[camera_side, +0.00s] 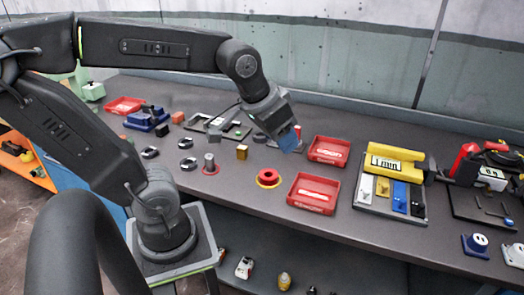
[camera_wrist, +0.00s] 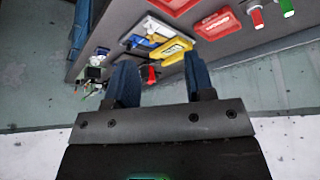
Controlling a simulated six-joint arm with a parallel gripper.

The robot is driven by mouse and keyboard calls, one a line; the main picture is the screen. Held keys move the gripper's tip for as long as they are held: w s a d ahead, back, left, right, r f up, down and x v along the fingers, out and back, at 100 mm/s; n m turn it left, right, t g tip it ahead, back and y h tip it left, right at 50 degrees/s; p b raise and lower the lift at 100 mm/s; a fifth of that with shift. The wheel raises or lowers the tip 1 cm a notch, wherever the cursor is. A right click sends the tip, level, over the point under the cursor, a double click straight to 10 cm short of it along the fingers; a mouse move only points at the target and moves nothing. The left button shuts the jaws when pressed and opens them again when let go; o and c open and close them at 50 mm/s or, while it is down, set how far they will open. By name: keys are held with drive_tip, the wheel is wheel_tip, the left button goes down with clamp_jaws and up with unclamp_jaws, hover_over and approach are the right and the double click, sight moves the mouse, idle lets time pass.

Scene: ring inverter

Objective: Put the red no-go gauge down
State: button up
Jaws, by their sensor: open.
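A red-handled gauge (camera_wrist: 257,17), which I take to be the red no-go gauge, is at the top right of the wrist view, on the table beside a red tray and outside my fingers. In the side view only a bit of red (camera_side: 297,130) shows behind my gripper, probably the same gauge. A green-handled gauge (camera_wrist: 287,7) is next to it in the wrist view. My gripper (camera_side: 289,140) is above the table, left of the rear red tray. Its blue fingers (camera_wrist: 161,76) are apart with nothing held between them.
A yellow block (camera_side: 393,160) marked 1mm is on a fixture to the right.

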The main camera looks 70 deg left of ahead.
drive_tip(key=shift+m+h, duration=0.3)
drive_tip(key=shift+m, duration=0.4)
drive_tip(key=s+d, duration=0.1)
drive_tip(key=s+f, duration=0.1)
drive_tip(key=s, duration=0.1)
drive_tip(key=s+d, duration=0.1)
drive_tip(key=shift+s+d+f, duration=0.15)
drive_tip(key=shift+s+d, duration=0.15)
drive_tip(key=shift+s, duration=0.1)
